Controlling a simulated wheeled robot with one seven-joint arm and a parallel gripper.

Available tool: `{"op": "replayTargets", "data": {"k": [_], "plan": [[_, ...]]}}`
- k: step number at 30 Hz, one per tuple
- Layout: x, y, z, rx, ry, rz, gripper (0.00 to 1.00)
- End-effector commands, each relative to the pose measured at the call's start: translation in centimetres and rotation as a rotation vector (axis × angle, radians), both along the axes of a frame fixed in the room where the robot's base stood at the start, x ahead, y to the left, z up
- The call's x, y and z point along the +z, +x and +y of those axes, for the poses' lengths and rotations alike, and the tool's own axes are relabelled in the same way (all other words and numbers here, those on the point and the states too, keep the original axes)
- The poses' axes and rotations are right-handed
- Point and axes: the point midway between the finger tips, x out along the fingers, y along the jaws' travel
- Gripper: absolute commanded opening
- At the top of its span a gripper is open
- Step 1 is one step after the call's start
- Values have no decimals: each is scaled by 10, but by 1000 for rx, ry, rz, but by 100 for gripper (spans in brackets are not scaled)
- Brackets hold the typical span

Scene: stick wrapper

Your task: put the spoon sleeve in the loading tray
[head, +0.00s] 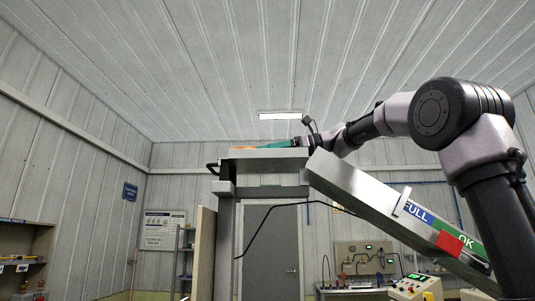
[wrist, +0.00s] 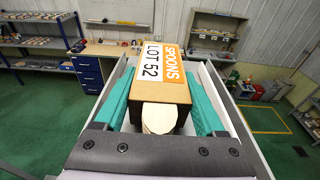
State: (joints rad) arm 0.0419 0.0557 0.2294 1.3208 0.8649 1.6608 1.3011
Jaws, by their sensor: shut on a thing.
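Whether the sleeve touches the tray floor is hidden. In the head view, my gripper (head: 278,144) is level at the top of the tray (head: 262,153), with a bit of the orange sleeve (head: 238,149) beyond.
A sloping metal chute (head: 360,185) with FULL and OK marks and a red block (head: 450,243) descends to the right, below my arm. A control box (head: 416,288) stands low right. Shelves (wrist: 38,42) and a blue drawer unit (wrist: 88,73) are farther off. Green floor is open at right.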

Motion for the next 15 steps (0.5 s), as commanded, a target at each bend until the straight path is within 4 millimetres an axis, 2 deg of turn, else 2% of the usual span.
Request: {"op": "replayTargets", "data": {"k": [11, 12, 14, 15], "plan": [[-4, -1, 0, 1, 0, 0, 7], [-5, -1, 0, 1, 0, -1, 76], [-5, -1, 0, 1, 0, -1, 99], [-5, -1, 0, 1, 0, -1, 100]]}}
